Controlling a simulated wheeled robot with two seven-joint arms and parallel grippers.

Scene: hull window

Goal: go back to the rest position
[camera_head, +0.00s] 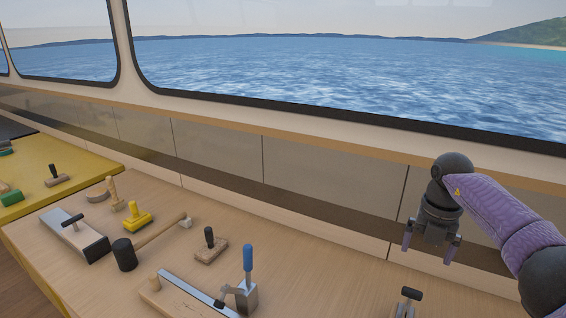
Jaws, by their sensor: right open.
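My right gripper (429,252) hangs from the purple-sleeved arm at the right of the head view. Its two fingers point down and stand apart, with nothing between them. It is in front of the wall panels, above the right part of the wooden bench (330,285), and touches nothing that I can see. My left gripper is not in view.
On the bench lie a mallet (125,254), a steel-edged float (74,233), a yellow-based tool (137,217), a black-knobbed block (210,247) and a blue-handled clamp (247,290). A black-handled tool (408,300) is below my gripper. A yellow mat (85,165) lies left.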

